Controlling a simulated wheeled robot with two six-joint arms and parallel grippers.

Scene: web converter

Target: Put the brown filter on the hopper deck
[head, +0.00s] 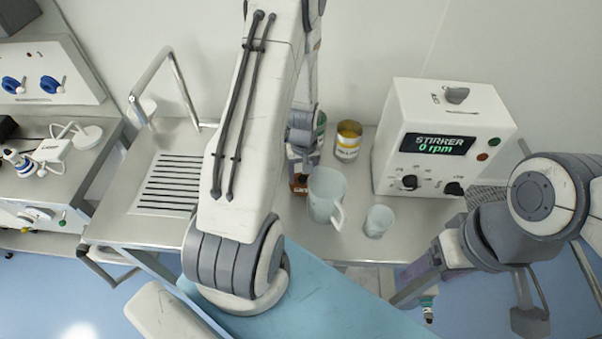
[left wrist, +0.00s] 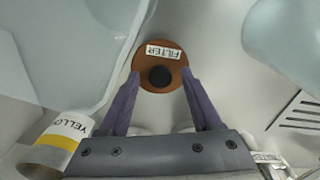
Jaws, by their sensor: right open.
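The brown filter (left wrist: 147,81) is a round disc with a white FILTER label and a dark central knob. In the left wrist view it lies between the two purple fingertips of my left gripper (left wrist: 160,78), which are at its edges; whether they press on it is unclear. My right gripper (head: 418,282) is open off the bench's front right. I cannot identify the hopper deck in either view.
A yellow-labelled can (head: 347,140) is behind, and a stirrer box (head: 440,140) stands right. A slotted metal bench (head: 140,195) lies left, with a raised rail (head: 183,85).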

